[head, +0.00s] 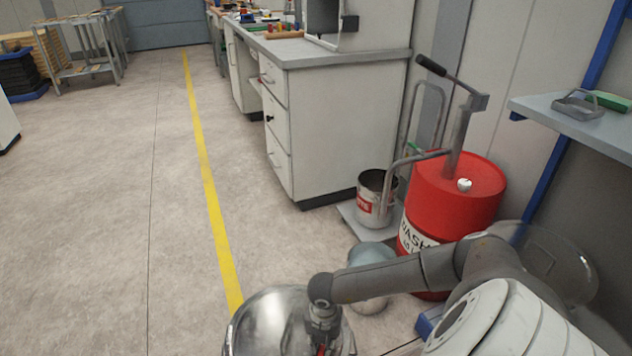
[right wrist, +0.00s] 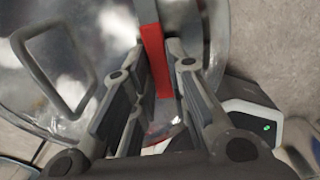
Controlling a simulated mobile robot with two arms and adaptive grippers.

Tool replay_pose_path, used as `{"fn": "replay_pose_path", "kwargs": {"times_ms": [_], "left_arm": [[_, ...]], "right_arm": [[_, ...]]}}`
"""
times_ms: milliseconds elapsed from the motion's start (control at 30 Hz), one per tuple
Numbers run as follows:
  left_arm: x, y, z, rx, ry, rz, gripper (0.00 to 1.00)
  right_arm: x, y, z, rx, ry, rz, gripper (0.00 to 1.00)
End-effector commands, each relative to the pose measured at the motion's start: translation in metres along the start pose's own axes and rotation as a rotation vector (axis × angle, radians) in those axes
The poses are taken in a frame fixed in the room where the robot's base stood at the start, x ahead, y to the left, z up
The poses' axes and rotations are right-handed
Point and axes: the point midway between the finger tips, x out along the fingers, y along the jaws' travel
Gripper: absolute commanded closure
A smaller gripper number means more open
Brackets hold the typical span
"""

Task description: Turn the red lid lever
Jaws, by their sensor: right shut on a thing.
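The round shiny metal lid (head: 262,318) is at the bottom of the head view, partly cut off by the frame edge. My right gripper (head: 322,335) is over the lid, with my arm reaching in from the right. In the right wrist view, the red lid lever (right wrist: 153,58) runs between the fingers of my right gripper (right wrist: 155,65), which is shut on it. The lid (right wrist: 85,45) with a looped metal handle (right wrist: 52,68) lies behind the fingers. A bit of red shows under the gripper in the head view. My left gripper is not in view.
A red drum (head: 455,195) with a hand pump stands to the right, beside a metal bucket (head: 375,198) on a trolley. A grey workbench (head: 325,125) is behind. A wall shelf (head: 580,125) juts in at right.

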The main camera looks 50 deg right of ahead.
Motion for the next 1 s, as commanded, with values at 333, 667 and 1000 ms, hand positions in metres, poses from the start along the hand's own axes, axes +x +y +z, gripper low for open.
{"fn": "replay_pose_path", "kwargs": {"times_ms": [333,667,1000], "left_arm": [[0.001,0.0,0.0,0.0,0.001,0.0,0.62],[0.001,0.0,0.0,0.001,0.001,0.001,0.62],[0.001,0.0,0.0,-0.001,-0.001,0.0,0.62]], "right_arm": [[0.0,-0.002,0.001,-0.009,-0.002,-0.001,1.0],[0.0,-0.002,0.0,-0.007,-0.001,-0.001,0.75],[-0.021,-0.001,0.001,-0.006,-0.002,0.001,0.75]]}}
